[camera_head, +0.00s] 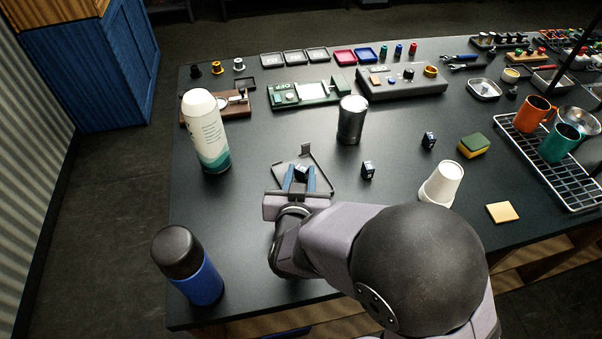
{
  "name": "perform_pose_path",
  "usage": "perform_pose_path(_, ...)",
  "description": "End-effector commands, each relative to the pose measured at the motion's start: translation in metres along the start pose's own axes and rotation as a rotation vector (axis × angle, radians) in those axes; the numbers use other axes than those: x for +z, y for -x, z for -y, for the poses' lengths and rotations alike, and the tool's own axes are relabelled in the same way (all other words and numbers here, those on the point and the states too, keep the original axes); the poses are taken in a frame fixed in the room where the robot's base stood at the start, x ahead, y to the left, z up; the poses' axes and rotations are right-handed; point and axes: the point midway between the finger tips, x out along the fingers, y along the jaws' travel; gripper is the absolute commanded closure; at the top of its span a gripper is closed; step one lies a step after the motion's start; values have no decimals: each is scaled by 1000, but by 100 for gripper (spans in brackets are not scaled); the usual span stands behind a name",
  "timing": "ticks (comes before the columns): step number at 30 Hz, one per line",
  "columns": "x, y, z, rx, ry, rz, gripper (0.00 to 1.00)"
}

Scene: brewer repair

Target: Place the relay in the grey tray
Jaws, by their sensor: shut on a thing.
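My gripper (300,177), with blue fingers, is shut on a small dark relay (301,171) with a pale top face. My gripper and wrist hide the near part of that piece. Two similar dark cubes with white markings stand to the right, one closer (368,170) and one farther (429,141). Several small grey trays (293,57) lie in a row at the back; which one is the task's tray is unclear.
A white-green bottle (205,131) stands left, a blue bottle (187,266) front left. A metal canister (351,120) stands behind my gripper, a white cup (441,184) right. A green board (305,93) and grey panel (402,83) lie behind. A wire rack (550,166) holds mugs.

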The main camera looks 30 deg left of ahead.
Motion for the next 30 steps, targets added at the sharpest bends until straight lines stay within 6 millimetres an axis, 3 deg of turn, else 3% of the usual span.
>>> perform_pose_path(8,3,-1,0,0,0,-1,94)
perform_pose_path(9,3,-1,0,0,0,0,70)
perform_pose_path(11,2,-1,0,0,0,-1,56)
perform_pose_path(12,2,-1,0,0,0,-1,54)
perform_pose_path(24,-2,2,0,-1,-1,-1,54)
perform_pose_path(30,-1,24,2,-4,-1,-2,54)
